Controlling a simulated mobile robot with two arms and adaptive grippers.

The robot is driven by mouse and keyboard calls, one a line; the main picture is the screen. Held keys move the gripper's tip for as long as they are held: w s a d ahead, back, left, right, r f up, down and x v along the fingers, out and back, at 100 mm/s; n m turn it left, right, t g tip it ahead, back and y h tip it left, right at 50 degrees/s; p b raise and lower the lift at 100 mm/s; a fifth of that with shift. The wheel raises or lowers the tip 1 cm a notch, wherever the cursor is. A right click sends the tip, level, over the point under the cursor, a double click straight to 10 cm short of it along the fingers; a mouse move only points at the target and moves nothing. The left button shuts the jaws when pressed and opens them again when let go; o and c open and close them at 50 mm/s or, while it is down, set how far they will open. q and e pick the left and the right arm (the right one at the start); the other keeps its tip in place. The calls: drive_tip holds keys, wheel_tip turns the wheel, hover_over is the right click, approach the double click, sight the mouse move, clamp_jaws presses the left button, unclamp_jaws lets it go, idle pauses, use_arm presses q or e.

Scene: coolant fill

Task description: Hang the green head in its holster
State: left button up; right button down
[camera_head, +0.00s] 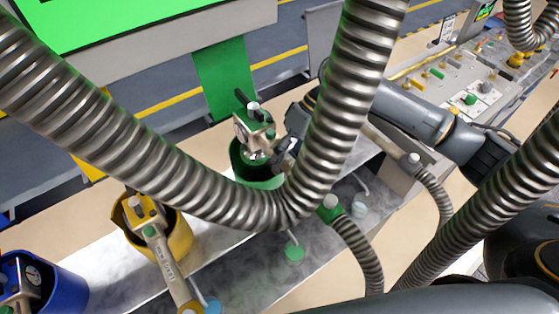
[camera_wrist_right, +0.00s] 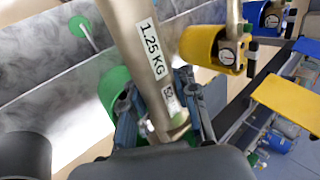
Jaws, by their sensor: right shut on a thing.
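The green head (camera_head: 256,130), a pale metal body with a dark lever and green parts, is in the head view over the mouth of the green holster (camera_head: 243,160). Its lower end overlaps the holster's opening; I cannot tell whether it is seated inside or just above. My right gripper (camera_head: 287,150) is shut on the head, partly hidden by a thick metal hose. In the right wrist view the fingers (camera_wrist_right: 166,112) close around a pale handle labelled 1.25 KG (camera_wrist_right: 145,45), and the green holster (camera_wrist_right: 112,88) shows behind them. My left gripper is not in view.
Thick ribbed hoses (camera_head: 130,135) cross the head view and hide part of the bench. A yellow holster (camera_head: 178,238) with its own head and a blue holster (camera_head: 65,290) stand at left. A panel with knobs (camera_head: 470,90) is at right.

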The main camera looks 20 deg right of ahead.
drive_tip(key=shift+s+r, duration=0.1)
drive_tip(key=shift+s, duration=0.15)
drive_tip(key=shift+w+p, duration=0.1)
drive_tip(key=shift+p, duration=0.2)
drive_tip(key=shift+w, duration=0.15)
use_arm(q)
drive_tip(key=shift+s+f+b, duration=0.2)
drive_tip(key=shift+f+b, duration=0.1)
drive_tip(key=shift+b, duration=0.25)
use_arm(e)
wheel_tip(320, 180, down, 6)
drive_tip(key=shift+f, duration=0.2)
drive_tip(key=shift+a, duration=0.1)
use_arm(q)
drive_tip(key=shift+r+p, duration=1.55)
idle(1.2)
